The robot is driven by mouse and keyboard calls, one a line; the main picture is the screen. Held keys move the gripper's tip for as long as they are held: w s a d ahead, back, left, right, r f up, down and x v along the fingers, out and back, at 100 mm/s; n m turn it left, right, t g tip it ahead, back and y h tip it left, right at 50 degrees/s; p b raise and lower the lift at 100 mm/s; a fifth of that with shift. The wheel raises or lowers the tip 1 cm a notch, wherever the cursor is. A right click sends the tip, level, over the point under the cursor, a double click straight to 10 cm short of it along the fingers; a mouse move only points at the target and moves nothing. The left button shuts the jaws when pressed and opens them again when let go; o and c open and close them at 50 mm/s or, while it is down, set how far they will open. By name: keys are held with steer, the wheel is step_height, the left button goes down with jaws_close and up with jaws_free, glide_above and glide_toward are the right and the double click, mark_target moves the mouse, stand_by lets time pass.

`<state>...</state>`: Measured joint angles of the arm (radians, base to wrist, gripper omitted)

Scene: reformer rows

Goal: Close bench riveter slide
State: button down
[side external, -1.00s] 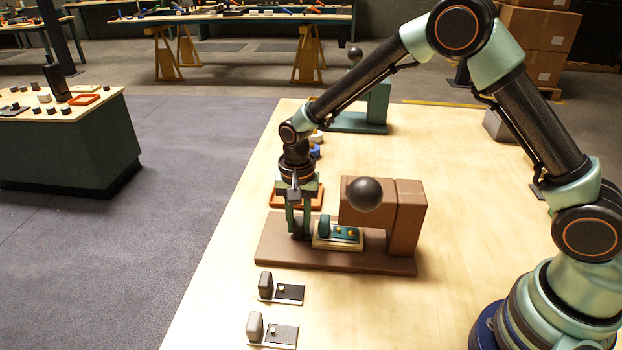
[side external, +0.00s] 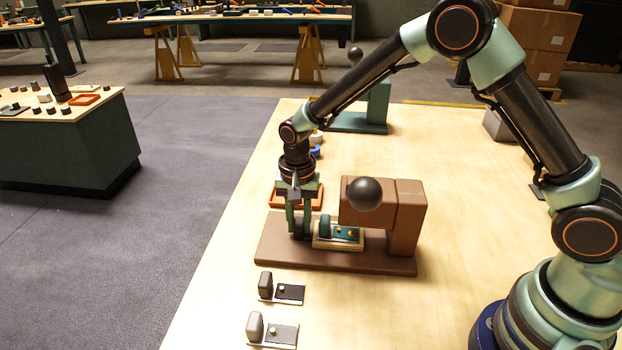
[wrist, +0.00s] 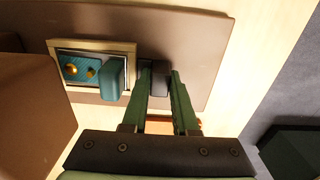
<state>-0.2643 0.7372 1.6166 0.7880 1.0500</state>
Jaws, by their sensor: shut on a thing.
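The bench riveter has a brown base plate (side external: 370,262), a brown frame (side external: 405,220) and a black ball knob (side external: 365,194). A cream-rimmed slide tray (side external: 338,247) lies on the base plate, partly under the frame's overhang. It holds a teal plate with gold studs (wrist: 81,70) and a teal upright block (wrist: 114,78) at the end nearer my gripper. My gripper (side external: 299,230) points down over the plate's left end. It is shut on a dark grey block (wrist: 159,80), which stands just beyond the teal block and is partly hidden by the fingers.
Two small plates with upright blocks, one dark (side external: 290,292) and one grey (side external: 283,334), lie at the table's front. An orange tray (side external: 310,203) sits behind my gripper. A green machine (side external: 375,105) stands farther back. The table right of the riveter is clear.

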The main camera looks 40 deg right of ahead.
steer(key=shift+s+d, duration=0.9)
steer(key=c, duration=1)
jaws_free()
steer(key=shift+o, duration=0.2)
steer(key=shift+r, duration=0.15)
step_height(320, 180, up, 12)
